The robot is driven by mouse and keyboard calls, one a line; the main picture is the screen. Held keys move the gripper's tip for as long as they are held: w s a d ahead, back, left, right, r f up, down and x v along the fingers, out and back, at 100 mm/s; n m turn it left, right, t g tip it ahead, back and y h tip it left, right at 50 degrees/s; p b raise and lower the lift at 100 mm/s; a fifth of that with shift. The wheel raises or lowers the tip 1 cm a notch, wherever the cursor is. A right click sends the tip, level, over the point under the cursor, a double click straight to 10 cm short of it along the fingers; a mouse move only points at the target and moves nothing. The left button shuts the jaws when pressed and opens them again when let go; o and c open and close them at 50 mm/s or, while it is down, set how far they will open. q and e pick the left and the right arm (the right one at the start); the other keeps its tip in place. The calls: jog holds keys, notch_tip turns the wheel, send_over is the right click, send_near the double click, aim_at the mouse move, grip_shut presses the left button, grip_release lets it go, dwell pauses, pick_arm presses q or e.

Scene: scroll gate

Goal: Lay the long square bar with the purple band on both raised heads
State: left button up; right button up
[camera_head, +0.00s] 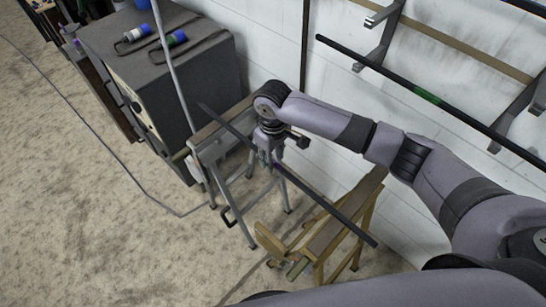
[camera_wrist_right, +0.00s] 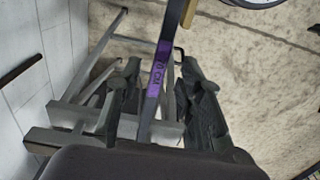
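The long dark square bar (camera_head: 320,203) slants across the middle of the head view, with its purple band (camera_head: 278,168) near mid-length. In that view it crosses a grey metal trestle (camera_head: 208,150) on the left and a wooden trestle (camera_head: 325,238) on the right. Whether it touches either head is unclear. In the wrist view the purple band (camera_wrist_right: 158,75) lies between the spread fingers of my right gripper (camera_wrist_right: 160,75), with gaps on both sides. My left gripper is out of view.
A wall rack (camera_head: 375,45) carries another dark bar with a green band (camera_head: 427,96). A thin pale pole (camera_head: 172,65) rises nearby. The floor at left is mostly clear.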

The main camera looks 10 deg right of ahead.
notch_tip(320, 180, up, 11)
jog(key=shift+r, duration=0.2)
jog(key=shift+f, duration=0.1)
dwell(0.5)
